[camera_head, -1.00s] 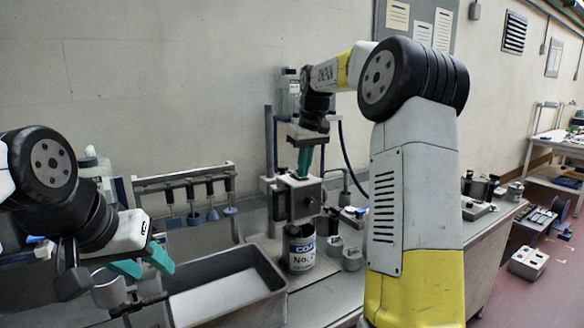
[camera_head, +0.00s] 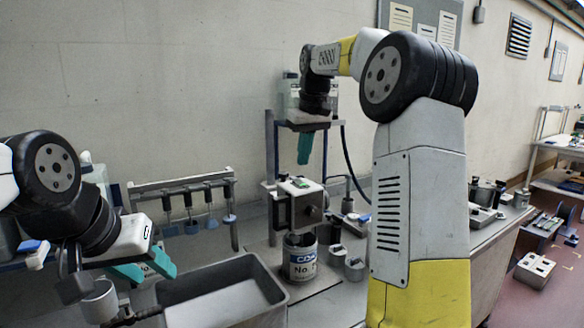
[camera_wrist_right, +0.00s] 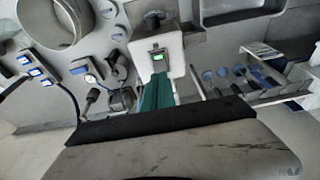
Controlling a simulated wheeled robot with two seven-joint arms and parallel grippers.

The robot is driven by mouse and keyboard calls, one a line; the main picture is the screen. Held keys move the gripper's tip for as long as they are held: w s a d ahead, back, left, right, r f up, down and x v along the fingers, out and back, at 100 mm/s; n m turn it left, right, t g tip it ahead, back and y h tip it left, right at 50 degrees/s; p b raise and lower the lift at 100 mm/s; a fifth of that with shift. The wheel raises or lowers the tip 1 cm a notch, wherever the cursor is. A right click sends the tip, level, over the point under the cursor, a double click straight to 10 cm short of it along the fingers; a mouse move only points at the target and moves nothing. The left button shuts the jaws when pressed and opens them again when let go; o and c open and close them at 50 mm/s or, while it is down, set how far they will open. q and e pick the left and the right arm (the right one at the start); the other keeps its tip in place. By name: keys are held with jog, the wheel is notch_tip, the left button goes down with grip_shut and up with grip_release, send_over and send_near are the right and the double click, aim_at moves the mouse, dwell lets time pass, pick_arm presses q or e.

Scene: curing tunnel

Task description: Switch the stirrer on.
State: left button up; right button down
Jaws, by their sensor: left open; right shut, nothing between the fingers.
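Whether the stirrer shaft turns I cannot tell.
A deep grey tray (camera_head: 272,285) stands left of the can. Behind it is a rack (camera_head: 180,184) with several hanging tools. Small grey metal pots (camera_head: 354,268) stand right of the can. A dark cable (camera_head: 351,168) runs down behind the stirrer.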

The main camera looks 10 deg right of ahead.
jog(key=s+d+r, duration=0.1)
jog(key=s+r, duration=0.3)
jog(key=r, duration=0.4)
jog(key=shift+s+d, duration=0.2)
jog(key=shift+d, duration=0.05)
dwell(1.1)
